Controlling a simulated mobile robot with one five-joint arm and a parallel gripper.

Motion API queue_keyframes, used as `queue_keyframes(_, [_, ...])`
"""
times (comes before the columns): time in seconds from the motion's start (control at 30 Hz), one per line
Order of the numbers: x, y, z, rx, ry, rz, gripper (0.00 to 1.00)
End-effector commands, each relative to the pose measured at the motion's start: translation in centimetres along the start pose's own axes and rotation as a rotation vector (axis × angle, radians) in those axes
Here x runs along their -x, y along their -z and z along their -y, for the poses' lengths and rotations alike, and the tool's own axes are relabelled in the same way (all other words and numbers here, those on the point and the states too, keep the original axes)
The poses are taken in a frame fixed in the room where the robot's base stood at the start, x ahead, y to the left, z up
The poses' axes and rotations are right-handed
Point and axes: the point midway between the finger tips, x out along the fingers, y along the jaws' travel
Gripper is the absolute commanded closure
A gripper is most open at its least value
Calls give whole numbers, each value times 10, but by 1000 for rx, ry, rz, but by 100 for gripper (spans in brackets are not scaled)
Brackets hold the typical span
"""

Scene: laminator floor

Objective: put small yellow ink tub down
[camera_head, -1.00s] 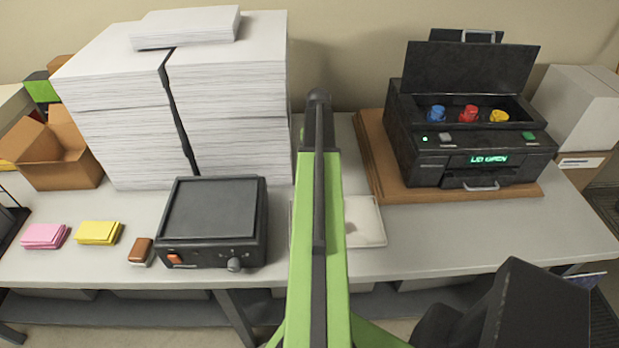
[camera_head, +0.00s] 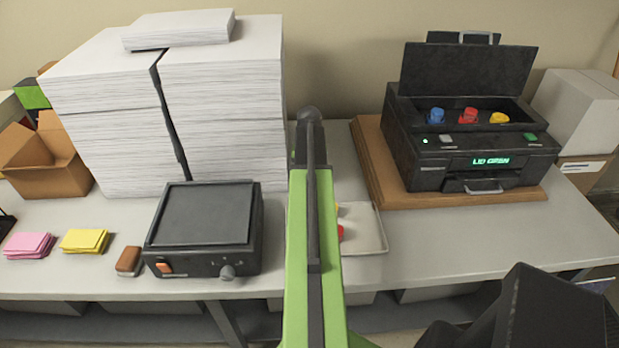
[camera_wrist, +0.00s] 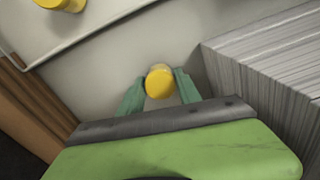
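The small yellow ink tub (camera_wrist: 159,82) is between the two green fingertips of my gripper (camera_wrist: 159,88) in the wrist view, with a finger against each side. It is over the grey table between the paper stack and the tray; I cannot tell whether it touches the table. In the head view my green arm hides the gripper and this tub. Another yellow tub (camera_wrist: 62,4) sits in the light tray (camera_head: 372,238) in the wrist view. Yellow and red bits show at the tray's left in the head view.
Tall paper stacks (camera_head: 222,110) stand close to the gripper. The open black printer (camera_head: 470,165) on a brown board holds blue, red and yellow tubs. A black device (camera_head: 205,225) stands front left. The table's front right is clear.

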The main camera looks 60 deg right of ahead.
Motion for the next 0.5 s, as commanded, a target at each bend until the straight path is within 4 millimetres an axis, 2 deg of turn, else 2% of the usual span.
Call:
queue_keyframes(0.03, [0,0,0,0,0,0,52])
queue_keyframes(0.13, [0,0,0,0,0,0,39])
queue_keyframes(0.5, [4,0,1,1,0,0,39])
